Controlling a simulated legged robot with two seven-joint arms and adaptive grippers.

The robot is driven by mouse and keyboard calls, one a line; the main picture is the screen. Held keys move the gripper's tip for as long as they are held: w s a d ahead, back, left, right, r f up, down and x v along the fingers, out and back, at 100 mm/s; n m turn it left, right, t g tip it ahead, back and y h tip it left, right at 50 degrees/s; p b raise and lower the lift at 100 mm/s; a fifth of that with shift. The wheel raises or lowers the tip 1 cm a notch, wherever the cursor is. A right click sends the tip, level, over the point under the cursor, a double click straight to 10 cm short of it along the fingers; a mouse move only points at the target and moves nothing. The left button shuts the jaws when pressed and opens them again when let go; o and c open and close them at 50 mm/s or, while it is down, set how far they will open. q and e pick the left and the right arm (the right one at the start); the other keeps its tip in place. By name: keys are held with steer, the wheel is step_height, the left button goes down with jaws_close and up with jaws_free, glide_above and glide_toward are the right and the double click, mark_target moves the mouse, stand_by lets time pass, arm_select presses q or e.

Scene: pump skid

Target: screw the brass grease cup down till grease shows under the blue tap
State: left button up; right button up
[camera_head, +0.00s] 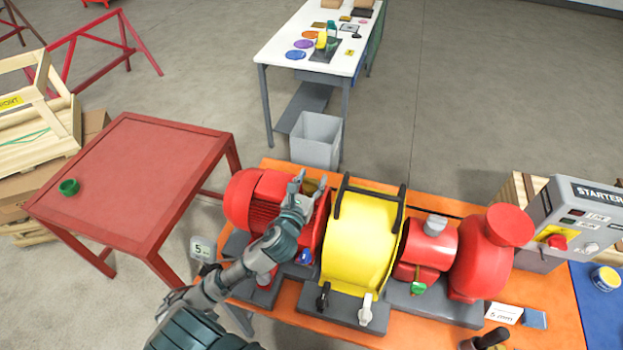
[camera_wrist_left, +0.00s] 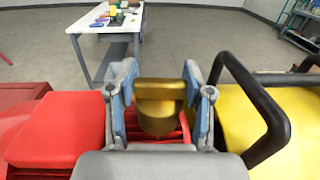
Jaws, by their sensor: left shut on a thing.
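My left gripper (camera_head: 311,186) reaches over the red motor-like unit (camera_head: 240,203) on the orange skid. In the left wrist view, its two blue-padded fingers (camera_wrist_left: 160,100) are shut on the brass grease cup (camera_wrist_left: 160,110), one finger on each side. The cup stands upright above red ribbed housing. A small blue tap (camera_head: 304,257) shows below the gripper, at the front of the red unit. I cannot make out any grease under it. My right gripper is not in view.
A yellow guard (camera_head: 360,240) with black handles stands close to the right of the gripper. A red pump (camera_head: 485,255) and a grey starter box (camera_head: 580,215) are farther right. A red table (camera_head: 130,180) with a green cup (camera_head: 69,187) is at left. A grey bin (camera_head: 316,140) stands behind.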

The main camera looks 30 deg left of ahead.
arm_select(q)
steer(key=shift+a+r+m+h+p, duration=0.15)
steer(key=shift+m+h+p, duration=0.15)
steer(key=shift+m+h, duration=0.6)
steer(key=m+h, duration=0.1)
steer(key=h, duration=0.2)
steer(key=m+h, duration=0.3)
steer(key=h, duration=0.1)
steer(key=shift+f+g+b, duration=0.25)
steer(key=shift+g+b, duration=0.05)
steer(key=shift+g, duration=0.1)
steer(key=shift+w+m+g+h+b, duration=0.1)
steer(key=shift+m+g+h+b, duration=0.25)
steer(key=shift+h, duration=0.55)
steer(key=m+g+h+b, duration=0.5)
steer(key=m+h+b, duration=0.1)
steer(key=h+b, duration=0.1)
steer(key=shift+g, duration=0.25)
steer(key=shift+r+m+g+h+b, duration=0.2)
steer(key=shift+m+g+h+b, duration=0.95)
steer(key=shift+g, duration=0.55)
